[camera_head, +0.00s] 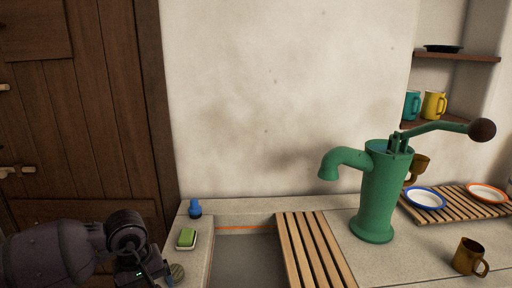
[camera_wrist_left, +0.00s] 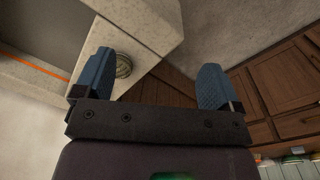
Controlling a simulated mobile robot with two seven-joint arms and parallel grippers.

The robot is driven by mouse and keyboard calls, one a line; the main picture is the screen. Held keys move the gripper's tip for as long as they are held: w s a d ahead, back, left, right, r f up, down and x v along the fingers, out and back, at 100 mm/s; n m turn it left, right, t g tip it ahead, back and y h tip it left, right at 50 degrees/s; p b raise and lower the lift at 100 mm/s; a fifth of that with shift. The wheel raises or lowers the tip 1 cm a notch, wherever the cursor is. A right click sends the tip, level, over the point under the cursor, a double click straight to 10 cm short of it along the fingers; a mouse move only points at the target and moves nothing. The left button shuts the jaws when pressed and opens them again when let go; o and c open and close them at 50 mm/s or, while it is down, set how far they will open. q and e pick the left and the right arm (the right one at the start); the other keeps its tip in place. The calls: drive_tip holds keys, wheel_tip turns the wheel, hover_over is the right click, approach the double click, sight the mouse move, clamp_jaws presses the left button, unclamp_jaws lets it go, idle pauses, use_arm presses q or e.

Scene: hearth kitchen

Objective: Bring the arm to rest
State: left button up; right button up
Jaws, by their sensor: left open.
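My left arm comes in at the lower left of the head view. Its gripper (camera_head: 154,270) is at the left end of the stone counter (camera_head: 228,205). In the left wrist view the two blue-grey fingers of the left gripper (camera_wrist_left: 155,72) are wide apart with nothing held between them. My right gripper is in neither view.
A green soap bar (camera_head: 187,237) in a dish and a blue stopper-like object (camera_head: 195,208) stand near the gripper. The sink (camera_head: 243,262) has a slatted wooden rack (camera_head: 312,250) over it. A green hand pump (camera_head: 378,200) stands right. A wooden door (camera_head: 85,100) is left.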

use_arm(q)
drive_tip(key=w+d+r+n+t+h, duration=0.3)
drive_tip(key=d+r+n+t+h, duration=0.1)
drive_tip(key=d+r+n+h, duration=1.25)
drive_tip(key=w+a+f+n+t+y, duration=0.3)
drive_tip(key=n+t, duration=0.4)
drive_tip(key=n, duration=0.8)
drive_tip(key=a+f+n+t+y, duration=0.4)
drive_tip(key=a+f+n+t, duration=0.15)
drive_tip(key=n, duration=0.95)
drive_tip(key=s+a+f+n+y, duration=0.2)
drive_tip(key=a+f+n+y, duration=0.1)
drive_tip(key=f+n, duration=0.2)
drive_tip(key=s+a+f+n+y, duration=0.2)
drive_tip(key=f+n+y, duration=0.1)
drive_tip(key=f+n, duration=0.2)
drive_tip(key=s+a+f+n+g+y, duration=0.2)
drive_tip(key=s+a+f+n, duration=0.1)
drive_tip(key=s+f, duration=0.6)
drive_tip(key=s+a+f+n+g+y, duration=0.2)
drive_tip(key=s+f+n, duration=0.3)
drive_tip(key=s+f, duration=0.4)
drive_tip(key=s+a+g, duration=0.1)
drive_tip(key=s, duration=0.1)
drive_tip(key=shift+s+a, duration=0.3)
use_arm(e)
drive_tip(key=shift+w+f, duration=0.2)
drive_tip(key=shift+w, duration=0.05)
